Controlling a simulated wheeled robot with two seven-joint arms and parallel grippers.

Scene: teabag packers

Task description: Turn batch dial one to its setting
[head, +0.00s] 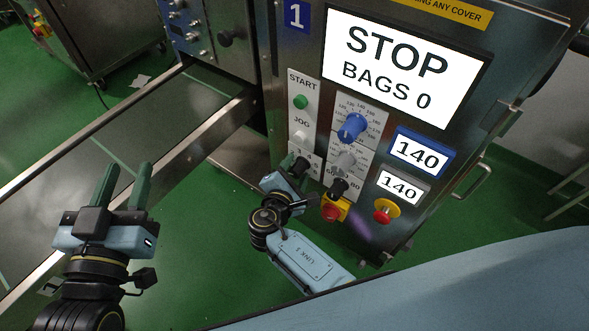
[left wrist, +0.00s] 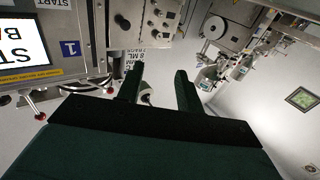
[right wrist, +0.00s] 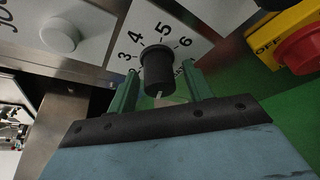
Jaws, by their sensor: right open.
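Panel 1 carries a blue dial (head: 352,127) with a numbered scale around it and a grey dial (head: 347,160) below. A blue-framed plate (head: 420,152) and a grey one (head: 399,186) both read 140. A black knob (right wrist: 158,72) on a scale showing 3, 4, 5, 6 is below the JOG button. My right gripper (right wrist: 160,88) is open, its fingers on either side of this knob with a gap to each. In the head view, my right gripper (head: 298,176) partly covers that knob. My left gripper (head: 126,168) is open and empty, left of the panel.
A yellow switch with a red knob (right wrist: 304,46) is close to my right gripper's right finger. A red stop button (head: 382,210) sits lower right on the panel. The screen (head: 400,66) reads STOP, BAGS 0. A conveyor (head: 150,130) runs at left.

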